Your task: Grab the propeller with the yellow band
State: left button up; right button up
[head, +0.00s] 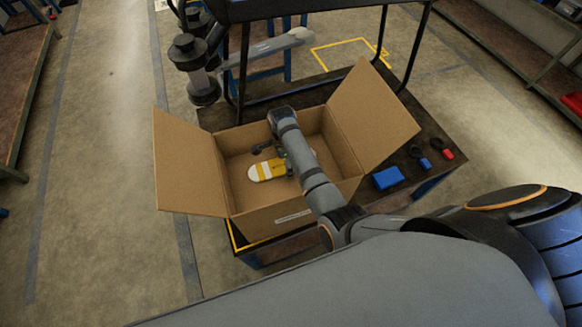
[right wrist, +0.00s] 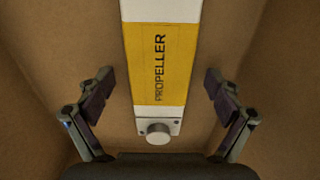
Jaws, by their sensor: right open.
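The propeller with the yellow band (head: 268,169) is white and lies inside the open cardboard box (head: 262,220). In the right wrist view the propeller (right wrist: 160,60) runs from the top edge down to a round grey knob at its near end, with PROPELLER printed on the yellow band. My right gripper (head: 271,160) reaches down into the box over it. In the right wrist view the right gripper (right wrist: 159,82) is open, one finger on each side of the propeller with gaps between. My left gripper is out of view.
The box stands on a dark table (head: 408,165) with its side flaps spread up and out. A blue block (head: 388,178) and small red and blue parts lie to its right. A dark frame with a grey arm and rotor motors (head: 188,52) stands behind.

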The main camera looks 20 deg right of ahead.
jog(key=shift+a+r, duration=0.1)
jog(key=shift+a, duration=0.05)
jog(key=shift+a+r, duration=0.1)
jog(key=shift+a, duration=0.25)
jog(key=c, duration=1)
jog(key=shift+d, duration=0.2)
jog(key=shift+c, duration=1.1)
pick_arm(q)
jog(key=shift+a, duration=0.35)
pick_arm(e)
jog(key=shift+c, duration=0.4)
